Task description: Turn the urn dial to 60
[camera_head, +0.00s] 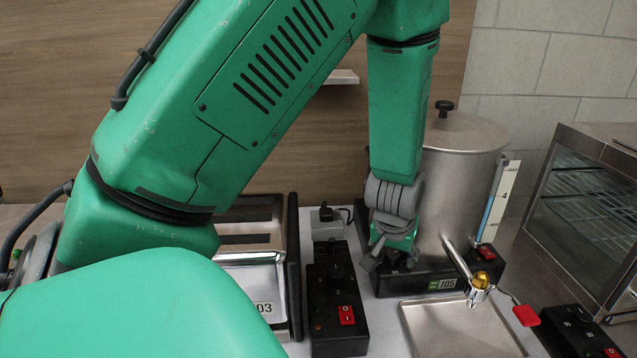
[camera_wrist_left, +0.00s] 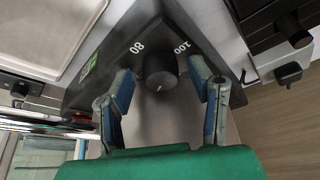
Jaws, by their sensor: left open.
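The steel urn (camera_head: 462,190) stands upright on a black base (camera_head: 440,281) marked 705. My left gripper (camera_head: 386,256) points down at the left end of that base and hides the dial in the head view. In the left wrist view the round black dial (camera_wrist_left: 160,71) sits between the two open fingers, one on each side, with gaps visible. The printed numbers 80 and 100 show beside the dial; 60 is not visible. A small light mark shows on the dial's near edge. My right gripper is not in view.
A black control box (camera_head: 335,300) with a red switch and a steel toaster-like appliance (camera_head: 245,262) stand left of the urn. A drip tray (camera_head: 462,325) lies in front, under the tap (camera_head: 479,282). A glass-sided cabinet (camera_head: 590,200) stands right.

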